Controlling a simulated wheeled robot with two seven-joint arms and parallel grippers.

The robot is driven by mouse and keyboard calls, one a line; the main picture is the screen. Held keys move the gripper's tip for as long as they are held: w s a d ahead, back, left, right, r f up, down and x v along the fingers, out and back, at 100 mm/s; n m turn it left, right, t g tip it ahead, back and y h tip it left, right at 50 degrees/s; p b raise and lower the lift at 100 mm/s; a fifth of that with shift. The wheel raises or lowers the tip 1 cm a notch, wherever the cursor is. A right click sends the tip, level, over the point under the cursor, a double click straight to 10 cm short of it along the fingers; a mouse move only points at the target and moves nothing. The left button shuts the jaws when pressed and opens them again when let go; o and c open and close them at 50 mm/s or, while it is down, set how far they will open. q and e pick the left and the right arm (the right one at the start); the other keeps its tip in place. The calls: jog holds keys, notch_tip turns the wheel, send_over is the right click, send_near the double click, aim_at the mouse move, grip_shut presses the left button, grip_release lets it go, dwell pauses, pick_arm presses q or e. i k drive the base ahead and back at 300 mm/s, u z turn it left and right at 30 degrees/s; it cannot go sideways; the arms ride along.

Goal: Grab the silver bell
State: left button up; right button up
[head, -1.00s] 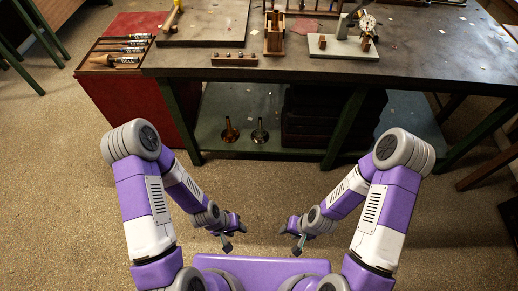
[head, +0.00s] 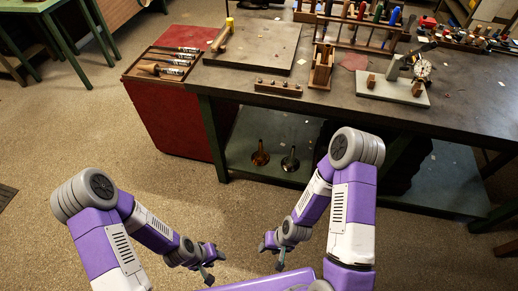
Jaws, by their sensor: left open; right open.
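The silver bell (head: 290,161) stands on the green lower shelf of the workbench, its wide end down and narrow end up. A brass bell (head: 260,156) stands just to its left on the same shelf. My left gripper (head: 210,272) is open and empty, low in front of my body and well short of the shelf. My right gripper (head: 271,257) is open and empty too, a little to the right of the left one. Both grippers are apart from the bells.
The workbench top (head: 340,97) overhangs the lower shelf (head: 247,135). A red cabinet (head: 173,121) with a tray of tools stands left of the shelf. A dark bench leg (head: 213,138) is left of the bells. The floor (head: 120,150) in front is open.

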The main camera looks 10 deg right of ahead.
aim_at(290, 164)
jog(key=u, duration=0.25)
jog(key=i, duration=0.75)
jog(key=z, duration=0.55)
jog(key=i, duration=0.8)
jog(key=z, duration=0.1)
